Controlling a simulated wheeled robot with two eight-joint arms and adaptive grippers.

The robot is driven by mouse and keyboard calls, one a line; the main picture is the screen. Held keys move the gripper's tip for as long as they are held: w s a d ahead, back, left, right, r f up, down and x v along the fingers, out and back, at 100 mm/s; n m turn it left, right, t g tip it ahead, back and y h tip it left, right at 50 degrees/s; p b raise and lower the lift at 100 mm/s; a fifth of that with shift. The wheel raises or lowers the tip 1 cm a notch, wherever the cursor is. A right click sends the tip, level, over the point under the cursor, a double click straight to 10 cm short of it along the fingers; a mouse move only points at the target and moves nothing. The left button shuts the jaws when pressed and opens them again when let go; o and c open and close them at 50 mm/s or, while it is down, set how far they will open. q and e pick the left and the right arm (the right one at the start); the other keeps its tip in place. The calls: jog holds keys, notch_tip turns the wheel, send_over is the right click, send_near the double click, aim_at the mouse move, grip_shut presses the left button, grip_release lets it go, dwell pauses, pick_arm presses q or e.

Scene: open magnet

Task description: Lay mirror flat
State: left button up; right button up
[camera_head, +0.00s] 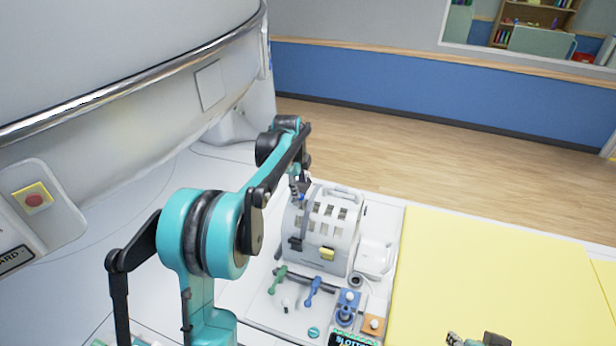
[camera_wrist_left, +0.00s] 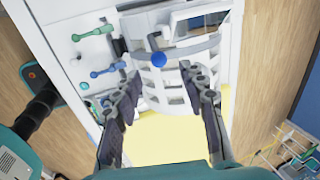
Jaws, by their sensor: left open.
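A white slotted head coil (camera_head: 322,232) stands on the white table; it also shows in the wrist view (camera_wrist_left: 172,98). A dark, framed panel that looks like the mirror (camera_wrist_left: 200,21) is at the coil's far end in the wrist view; I cannot tell its exact tilt. A blue ball knob (camera_wrist_left: 159,60) sits by a curved grey bar near it. My left gripper (camera_head: 299,190) is above the coil. In the wrist view its fingers (camera_wrist_left: 164,80) are open and empty, with the knob just beyond the tips. My right gripper (camera_head: 480,340) seems partly visible at the bottom edge.
Green (camera_head: 278,278) and blue (camera_head: 312,290) levers lie in front of the coil, with blue and orange knob blocks (camera_head: 374,324) nearby. A yellow pad (camera_head: 500,280) lies to the right. The large white scanner (camera_head: 110,130) rises at left.

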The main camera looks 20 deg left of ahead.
pick_arm(q)
jog(key=x, duration=0.7)
jog(key=shift+f, duration=0.3)
jog(key=shift+s, duration=0.1)
jog(key=shift+c, duration=0.4)
grip_shut()
